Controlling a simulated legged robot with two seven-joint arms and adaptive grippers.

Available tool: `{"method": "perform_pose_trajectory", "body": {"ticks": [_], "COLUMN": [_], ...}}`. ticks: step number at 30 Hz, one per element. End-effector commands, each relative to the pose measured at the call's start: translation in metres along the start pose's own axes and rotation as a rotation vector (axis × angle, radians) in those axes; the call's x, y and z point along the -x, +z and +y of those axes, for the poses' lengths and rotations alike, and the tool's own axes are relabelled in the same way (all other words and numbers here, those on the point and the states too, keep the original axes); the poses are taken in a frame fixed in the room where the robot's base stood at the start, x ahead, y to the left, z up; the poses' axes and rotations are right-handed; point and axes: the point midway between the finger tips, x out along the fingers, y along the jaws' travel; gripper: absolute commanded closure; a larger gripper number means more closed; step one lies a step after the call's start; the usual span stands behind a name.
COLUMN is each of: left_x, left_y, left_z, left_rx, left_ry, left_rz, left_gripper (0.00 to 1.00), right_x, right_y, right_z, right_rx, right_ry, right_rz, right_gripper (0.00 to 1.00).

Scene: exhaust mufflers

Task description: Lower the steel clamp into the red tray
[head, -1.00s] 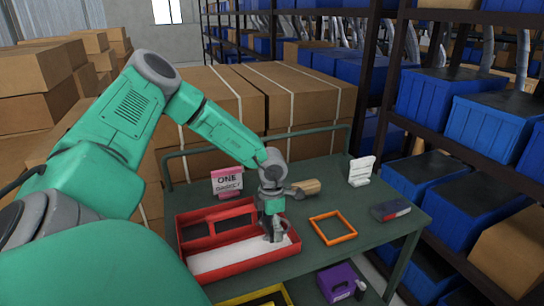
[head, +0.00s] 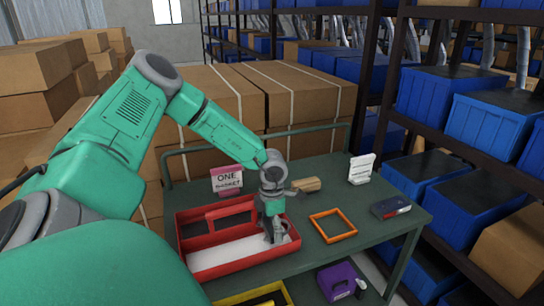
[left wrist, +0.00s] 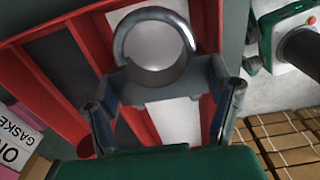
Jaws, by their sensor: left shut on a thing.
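The red tray (head: 236,266) sits on the green bench, with a pale floor in its front part and a dark part behind. My left gripper (head: 273,232) points down over the tray's right part. In the left wrist view my left gripper (left wrist: 160,112) is shut on the steel clamp (left wrist: 124,42), a shiny split ring with a gap at its right side. Red tray walls and the pale floor show behind the ring. In the head view the clamp is too small and hidden to make out, and I cannot tell whether it touches the tray floor. My right gripper is not in view.
On the green bench (head: 310,255), an orange square frame (head: 347,237) lies right of the tray. A wooden-handled tool (head: 307,185), a white stand (head: 361,169) and a dark red-trimmed box (head: 390,208) are farther off. A pink-and-white sign (head: 227,180) stands behind the tray.

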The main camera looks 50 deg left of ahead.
Motion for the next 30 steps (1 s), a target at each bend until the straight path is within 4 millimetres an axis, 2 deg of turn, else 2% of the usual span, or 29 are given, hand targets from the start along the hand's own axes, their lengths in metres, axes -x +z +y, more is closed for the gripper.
{"method": "perform_pose_trajectory", "body": {"ticks": [26, 27, 28, 30], "left_x": [-0.0099, -0.0099, -0.0099, -0.0100], "left_y": [0.0003, 0.0003, 0.0003, 0.0002], "left_z": [0.0001, 0.0001, 0.0001, 0.0000], "left_rx": [-0.001, -0.001, -0.001, -0.001], "left_ry": [0.000, 0.000, 0.000, 0.000], "left_rz": [-0.001, -0.001, -0.001, -0.001], "left_gripper": [0.62, 0.16, 0.06, 0.02], "right_x": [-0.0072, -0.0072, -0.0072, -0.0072], "right_y": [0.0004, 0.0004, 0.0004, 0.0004], "right_z": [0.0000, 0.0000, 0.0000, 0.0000], "right_rx": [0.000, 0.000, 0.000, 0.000], "right_ry": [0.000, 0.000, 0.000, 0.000], "right_rz": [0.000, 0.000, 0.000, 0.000], "right_gripper": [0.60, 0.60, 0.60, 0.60]}}
